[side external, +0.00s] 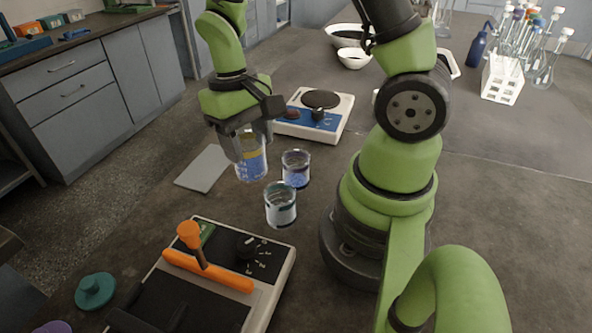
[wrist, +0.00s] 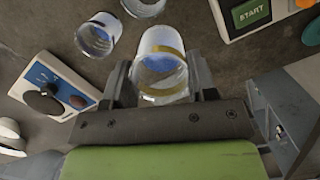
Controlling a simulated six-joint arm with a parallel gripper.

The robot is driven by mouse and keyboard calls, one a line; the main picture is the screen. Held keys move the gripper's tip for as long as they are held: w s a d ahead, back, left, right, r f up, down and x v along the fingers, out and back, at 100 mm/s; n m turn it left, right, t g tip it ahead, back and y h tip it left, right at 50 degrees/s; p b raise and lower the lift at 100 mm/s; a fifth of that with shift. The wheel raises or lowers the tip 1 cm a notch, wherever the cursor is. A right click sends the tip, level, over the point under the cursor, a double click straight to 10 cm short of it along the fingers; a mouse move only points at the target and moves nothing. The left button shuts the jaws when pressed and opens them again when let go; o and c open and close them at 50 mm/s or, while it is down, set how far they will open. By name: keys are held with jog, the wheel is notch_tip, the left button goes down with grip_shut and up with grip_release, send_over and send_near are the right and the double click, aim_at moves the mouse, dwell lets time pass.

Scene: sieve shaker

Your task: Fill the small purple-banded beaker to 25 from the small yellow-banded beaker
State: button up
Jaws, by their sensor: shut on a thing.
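My gripper (side external: 247,143) is shut on the small yellow-banded beaker (side external: 252,167), which holds some blue liquid and looks nearly upright. In the wrist view my gripper (wrist: 163,78) has a finger on each side of the yellow-banded beaker (wrist: 162,52). The small purple-banded beaker (side external: 296,168) stands on the table just right of the held beaker, with blue content showing low in it. It seems to be the glass beaker (wrist: 97,35) at upper left in the wrist view. Its scale marks are too small to read.
A teal-rimmed beaker (side external: 281,205) stands in front of the purple-banded one. A sieve shaker (side external: 210,278) is at the front, a stirrer-like device (side external: 314,115) behind. A grey flat pad (side external: 204,168) lies left. A white rack (side external: 502,80) and flasks are at the back right.

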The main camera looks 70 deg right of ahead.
dwell(0.4)
jog(key=shift+s+d+r+t+y, duration=0.1)
jog(key=shift+s+d+t+y, duration=0.15)
jog(key=shift+d+y, duration=0.2)
jog(key=shift+s+d+r+t+y, duration=0.1)
jog(key=shift+s+d+t+y, duration=0.15)
jog(key=shift+d+y, duration=0.2)
jog(key=d+t+y, duration=0.1)
jog(key=s+d+f+t+y, duration=0.1)
jog(key=d+y, duration=0.1)
jog(key=s+d+t+y, duration=0.1)
jog(key=y, duration=0.1)
jog(key=shift+s+d+f+n, duration=0.25)
jog(key=shift+f+n, duration=0.05)
jog(key=shift+s+d+r+t+y, duration=0.1)
jog(key=shift+s+d+t+y, duration=0.15)
jog(key=shift+y, duration=0.35)
dwell(0.9)
jog(key=shift+d+f+t+y, duration=0.1)
jog(key=shift+f+t+y, duration=0.25)
jog(key=shift+f+y, duration=0.35)
dwell(1.8)
jog(key=shift+d+r+t+y, duration=0.1)
jog(key=shift+r+t+y, duration=0.1)
jog(key=shift+t+y, duration=0.3)
dwell(1.4)
